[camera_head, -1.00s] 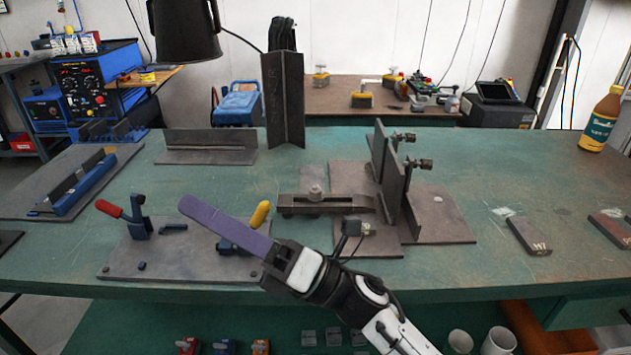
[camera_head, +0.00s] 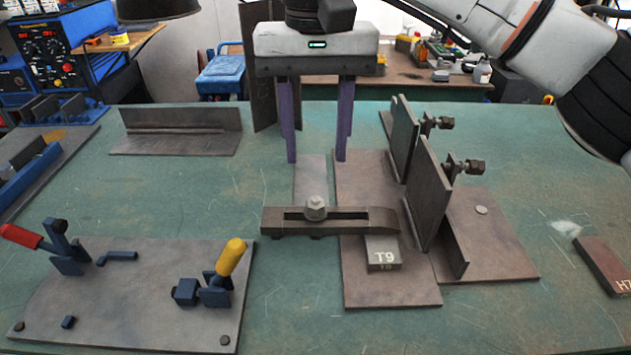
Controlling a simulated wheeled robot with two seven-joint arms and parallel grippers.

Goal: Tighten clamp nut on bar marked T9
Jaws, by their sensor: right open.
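The dark slotted clamp bar (camera_head: 372,219) lies across the middle of the bench, with a grey hex nut (camera_head: 316,207) on its slot. A dark block marked T9 (camera_head: 383,257) sits partly under the bar's right end, on a flat steel plate (camera_head: 390,292). My right gripper (camera_head: 316,160) points down with two purple fingers wide apart. It appears above and behind the nut, with nothing between its fingers. The fingertips do not touch the nut. My left gripper is out of view.
Upright steel plates (camera_head: 430,195) with screw clamps stand right of the bar. A fixture plate (camera_head: 150,290) with red and yellow toggle handles lies at front left. A block marked H7 (camera_head: 608,268) lies at right. An angle piece (camera_head: 180,130) stands at back left.

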